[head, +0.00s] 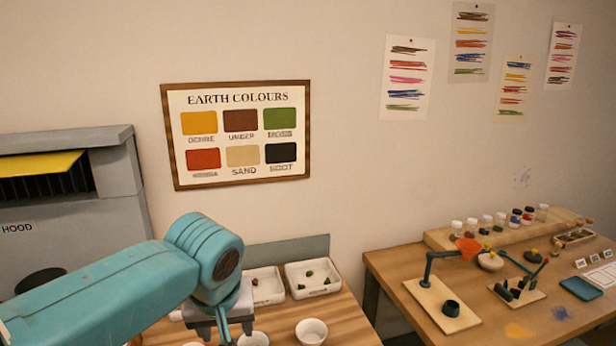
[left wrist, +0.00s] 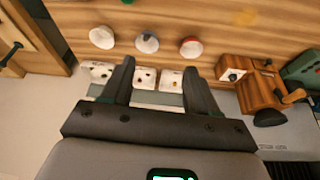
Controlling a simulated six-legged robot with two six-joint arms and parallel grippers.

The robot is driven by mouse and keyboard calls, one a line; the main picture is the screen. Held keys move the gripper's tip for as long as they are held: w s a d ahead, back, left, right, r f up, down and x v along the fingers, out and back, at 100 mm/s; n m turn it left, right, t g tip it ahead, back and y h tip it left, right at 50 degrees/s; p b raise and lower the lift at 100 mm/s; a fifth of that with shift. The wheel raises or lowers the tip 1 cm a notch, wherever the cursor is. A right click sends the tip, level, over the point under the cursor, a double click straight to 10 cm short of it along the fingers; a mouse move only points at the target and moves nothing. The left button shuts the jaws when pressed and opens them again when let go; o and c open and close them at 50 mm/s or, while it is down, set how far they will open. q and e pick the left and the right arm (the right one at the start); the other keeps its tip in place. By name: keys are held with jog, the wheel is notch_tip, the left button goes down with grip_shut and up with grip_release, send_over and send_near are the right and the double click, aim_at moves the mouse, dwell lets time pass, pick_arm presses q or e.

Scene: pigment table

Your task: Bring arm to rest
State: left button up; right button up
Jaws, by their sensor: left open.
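My left arm, teal, comes in from the left in the head view, and my left gripper (head: 222,336) hangs at its end over the near wooden table, partly cut off by the lower edge. In the left wrist view the two dark fingers of my left gripper (left wrist: 160,68) stand wide apart with nothing between them. Beyond them lie white trays with small lumps (left wrist: 145,77) and a row of bowls, one white (left wrist: 102,37), one with blue-grey contents (left wrist: 147,42) and one with red contents (left wrist: 192,47). My right gripper is not in view.
In the head view, white trays (head: 313,289) and a small white bowl (head: 311,331) are on the near table. A grey hood (head: 120,180) stands at left. A second table (head: 400,268) at right holds jars and stands. The wrist view shows a wooden box with a crank (left wrist: 250,92).

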pick_arm(q)
jog(key=s+d+f+m+g+h, duration=0.1)
jog(key=s+d+f+g+h, duration=0.1)
jog(key=f, duration=1.3)
jog(key=s+d+f+m+g+h, duration=0.1)
jog(key=s+f, duration=0.1)
jog(key=f, duration=1.2)
jog(key=s+a+f+n+h, duration=0.2)
jog(key=s+f, duration=1.2)
jog(key=s, duration=0.3)
notch_tip(320, 180, down, 10)
jog(key=b, duration=1)
jog(key=shift+g, duration=0.3)
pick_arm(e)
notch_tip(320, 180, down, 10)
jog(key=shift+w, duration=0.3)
pick_arm(q)
jog(key=shift+d, duration=0.1)
jog(key=shift+c, duration=0.2)
